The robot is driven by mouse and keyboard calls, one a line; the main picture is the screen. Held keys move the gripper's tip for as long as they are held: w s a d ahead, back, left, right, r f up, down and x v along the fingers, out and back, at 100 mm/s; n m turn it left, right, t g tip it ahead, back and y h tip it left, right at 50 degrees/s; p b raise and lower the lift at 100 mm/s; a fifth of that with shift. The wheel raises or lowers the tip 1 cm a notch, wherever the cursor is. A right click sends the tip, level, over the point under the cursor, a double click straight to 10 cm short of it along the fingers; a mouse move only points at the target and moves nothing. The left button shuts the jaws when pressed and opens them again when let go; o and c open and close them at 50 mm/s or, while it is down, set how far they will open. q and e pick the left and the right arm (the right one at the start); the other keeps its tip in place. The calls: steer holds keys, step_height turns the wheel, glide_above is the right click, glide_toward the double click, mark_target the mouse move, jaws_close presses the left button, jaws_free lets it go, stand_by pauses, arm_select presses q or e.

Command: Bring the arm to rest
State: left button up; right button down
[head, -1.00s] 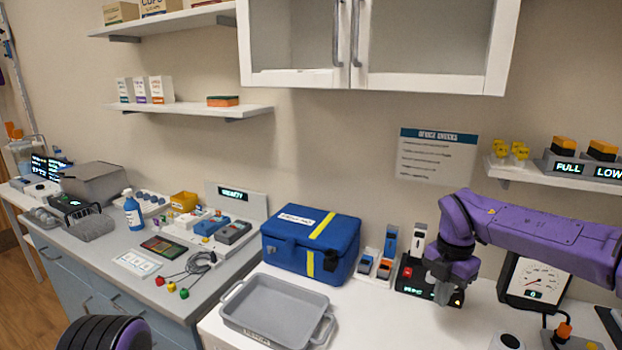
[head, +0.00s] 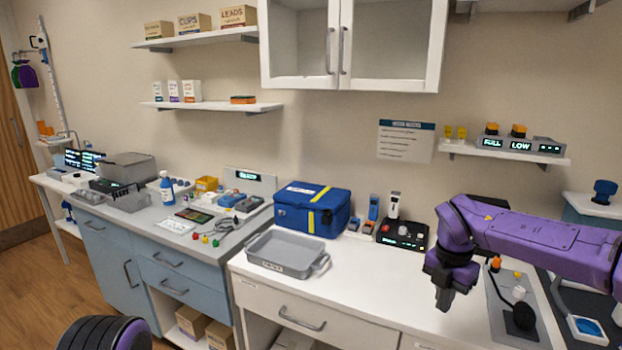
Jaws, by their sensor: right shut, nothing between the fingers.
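My right arm (head: 545,236) is purple and comes in from the right. Its dark right gripper (head: 442,300) points down, shut and empty, in front of and above the white counter (head: 375,278). Part of my left arm (head: 105,333) shows as a black ribbed and purple piece at the lower left edge. The left gripper is out of view.
A grey tray (head: 287,254) and a blue case (head: 312,208) with yellow stripes stand on the counter. A black device (head: 403,236) stands behind my right gripper. An orange-tipped item (head: 495,264) is near the forearm. The counter between tray and gripper is clear.

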steer(key=s+d+f+n+t+h, duration=0.15)
steer(key=s+f+n+h, duration=0.25)
steer(key=f+n, duration=0.65)
steer(key=s+d+f+n+t+h, duration=0.15)
steer(key=s+f+n+h, duration=0.45)
steer(key=f, duration=0.7)
steer(key=s+f+n+y, duration=0.3)
steer(key=s+f+n, duration=0.2)
steer(key=s+n, duration=0.6)
steer(key=s+a+f+n+y, duration=0.1)
steer(key=s+f+n+y, duration=0.3)
steer(key=s+n, duration=0.8)
steer(key=shift+s+f, duration=0.75)
steer(key=shift+s, duration=0.15)
steer(key=shift+n, duration=0.25)
